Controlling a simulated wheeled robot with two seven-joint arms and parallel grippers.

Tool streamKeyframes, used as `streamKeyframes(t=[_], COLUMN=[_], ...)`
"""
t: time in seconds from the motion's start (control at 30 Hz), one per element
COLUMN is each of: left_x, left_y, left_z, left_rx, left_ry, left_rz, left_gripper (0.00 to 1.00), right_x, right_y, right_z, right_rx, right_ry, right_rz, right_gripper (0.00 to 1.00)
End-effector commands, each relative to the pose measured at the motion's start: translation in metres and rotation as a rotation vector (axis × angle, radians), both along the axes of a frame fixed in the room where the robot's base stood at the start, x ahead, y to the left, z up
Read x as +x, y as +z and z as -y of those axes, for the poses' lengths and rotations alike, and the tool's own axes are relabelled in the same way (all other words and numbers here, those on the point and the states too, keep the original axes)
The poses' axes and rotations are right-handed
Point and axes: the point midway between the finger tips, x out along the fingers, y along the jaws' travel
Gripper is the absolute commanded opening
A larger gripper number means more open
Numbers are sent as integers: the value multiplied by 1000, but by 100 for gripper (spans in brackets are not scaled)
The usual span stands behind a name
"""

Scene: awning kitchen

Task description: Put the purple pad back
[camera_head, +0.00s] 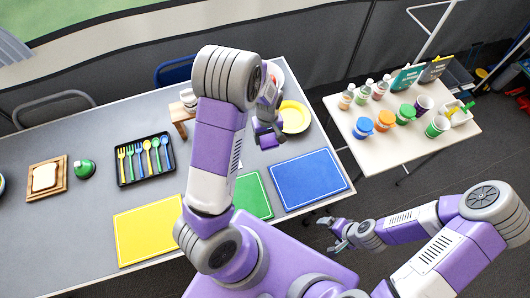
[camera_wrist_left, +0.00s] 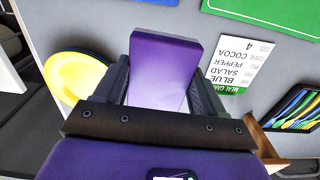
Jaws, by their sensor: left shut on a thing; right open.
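The purple pad (camera_wrist_left: 165,65) is between the fingers of my left gripper (camera_wrist_left: 163,88), which is shut on it. In the head view the pad (camera_head: 268,142) shows as a small purple block below my left gripper (camera_head: 268,132), over the far right part of the grey table. I cannot tell whether it touches the table. My right gripper (camera_head: 334,233) is open and empty, off the table's near right corner.
Yellow (camera_head: 148,230), green (camera_head: 250,195) and blue (camera_head: 308,180) mats lie along the near edge. A yellow plate (camera_head: 296,118), wooden stand (camera_head: 179,115), meal card (camera_wrist_left: 238,65) and black cutlery tray (camera_head: 147,180) are around. A side table (camera_head: 385,155) holds cups and bottles.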

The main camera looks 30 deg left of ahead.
Motion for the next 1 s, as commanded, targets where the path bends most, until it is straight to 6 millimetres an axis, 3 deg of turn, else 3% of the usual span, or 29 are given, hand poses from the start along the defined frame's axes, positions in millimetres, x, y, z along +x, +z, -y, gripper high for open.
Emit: streamKeyframes(t=[0.23,0.47,0.7,1.0], left_x=[-1,0,-1,0], left_y=[-48,-68,-100,-101], left_z=[-4,-4,-4,-4], left_rx=[1,1,1,0], left_ry=[40,37,37,35], left_rz=[-4,-1,-2,1], left_gripper=[41,41,41,41], right_x=[0,0,0,0], right_y=[-12,-15,-23,-23], right_z=[0,0,0,0], right_rx=[0,0,0,0], right_ry=[0,1,0,1], right_rz=[0,0,1,1], right_gripper=[95,95,95,95])
